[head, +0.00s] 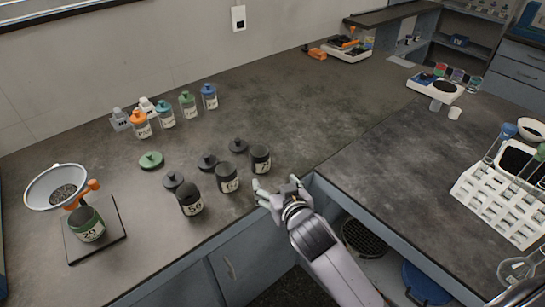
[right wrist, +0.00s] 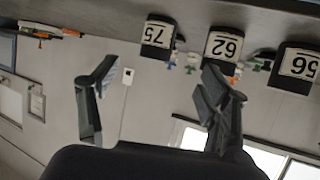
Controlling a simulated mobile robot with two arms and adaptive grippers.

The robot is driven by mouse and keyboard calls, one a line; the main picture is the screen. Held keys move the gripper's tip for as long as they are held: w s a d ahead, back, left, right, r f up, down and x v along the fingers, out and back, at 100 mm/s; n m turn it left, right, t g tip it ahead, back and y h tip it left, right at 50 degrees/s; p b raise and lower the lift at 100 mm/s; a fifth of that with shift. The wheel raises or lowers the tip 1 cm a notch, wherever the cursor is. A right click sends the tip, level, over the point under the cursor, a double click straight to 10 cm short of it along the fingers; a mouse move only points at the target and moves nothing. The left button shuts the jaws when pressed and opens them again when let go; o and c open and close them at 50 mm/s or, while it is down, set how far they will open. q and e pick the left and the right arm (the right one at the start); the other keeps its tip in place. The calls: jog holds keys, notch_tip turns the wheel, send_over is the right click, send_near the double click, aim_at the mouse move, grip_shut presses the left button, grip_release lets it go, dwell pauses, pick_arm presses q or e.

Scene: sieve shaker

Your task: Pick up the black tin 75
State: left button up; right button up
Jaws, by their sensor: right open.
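The black tin 75 (head: 260,161) stands upright at the right end of a short row of open-topped black tins on the dark bench. Its label reads 75 in the right wrist view (right wrist: 158,38), where the picture is upside down. My right gripper (head: 277,187) is at the bench's front edge, just in front of and slightly right of tin 75, apart from it. Its two fingers are spread and empty in the right wrist view (right wrist: 160,80), with tin 75 beyond the gap. My left gripper is not in view.
Black tins 62 (head: 227,178) and 56 (head: 190,200) stand left of tin 75. A dark lid (head: 238,146) lies close behind it. Bench behind and right is clear.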

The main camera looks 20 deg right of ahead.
aim_at(262, 164)
jog(key=x, duration=1.2)
jog(key=shift+w+r, duration=0.15)
jog(key=shift+p+x, duration=0.35)
jog(key=shift+x, duration=2.2)
jog(key=shift+r, duration=0.15)
jog(key=shift+c, duration=0.5)
jog(key=c, duration=1.2)
